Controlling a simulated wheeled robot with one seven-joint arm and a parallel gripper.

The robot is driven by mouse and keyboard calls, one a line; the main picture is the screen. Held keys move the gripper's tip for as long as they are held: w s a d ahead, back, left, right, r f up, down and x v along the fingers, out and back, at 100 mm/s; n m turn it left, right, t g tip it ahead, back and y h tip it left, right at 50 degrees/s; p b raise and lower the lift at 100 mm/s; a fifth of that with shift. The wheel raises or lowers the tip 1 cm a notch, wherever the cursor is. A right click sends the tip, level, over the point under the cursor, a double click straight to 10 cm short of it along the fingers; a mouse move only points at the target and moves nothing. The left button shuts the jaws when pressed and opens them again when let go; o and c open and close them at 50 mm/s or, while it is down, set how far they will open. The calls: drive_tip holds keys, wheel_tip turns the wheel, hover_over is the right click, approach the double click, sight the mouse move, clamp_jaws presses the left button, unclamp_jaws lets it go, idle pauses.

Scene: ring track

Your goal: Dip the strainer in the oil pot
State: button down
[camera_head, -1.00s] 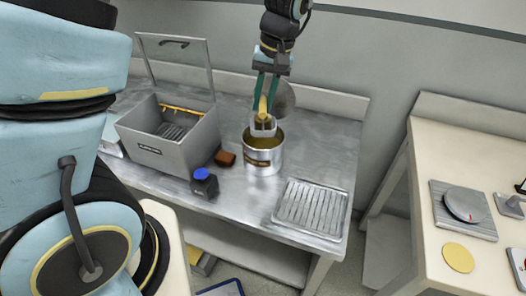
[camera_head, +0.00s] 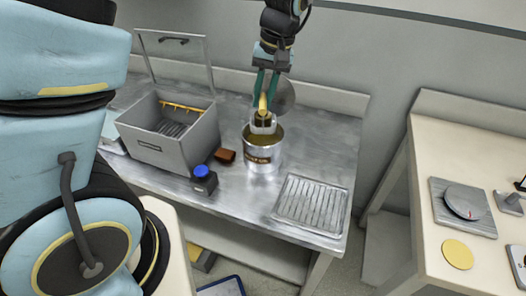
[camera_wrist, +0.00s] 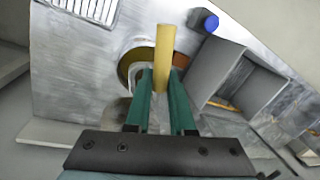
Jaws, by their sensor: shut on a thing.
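My gripper (camera_head: 264,108) has green fingers shut on the yellow handle of the strainer (camera_head: 263,103). The handle also shows between the fingers in the wrist view (camera_wrist: 163,60). The strainer's grey end is at the mouth of the oil pot (camera_head: 262,158), a silver can with a label and dark yellow oil inside. The pot stands on the metal counter, and its rim shows behind the handle in the wrist view (camera_wrist: 126,72). I cannot tell how deep the strainer's end sits, as the fingers and handle cover part of it.
A grey fryer box (camera_head: 168,148) with a raised lid stands left of the pot. A ridged tray (camera_head: 311,205) lies to the right. A grey disc (camera_head: 285,95) is behind the gripper.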

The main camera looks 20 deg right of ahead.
drive_tip(key=shift+r, duration=0.1)
drive_tip(key=p+v, duration=0.3)
drive_tip(key=v, duration=0.1)
drive_tip(key=shift+w+a+r+p, duration=0.1)
drive_tip(key=shift+w+a+p, duration=0.05)
drive_tip(key=shift+a+p, duration=0.2)
idle(0.5)
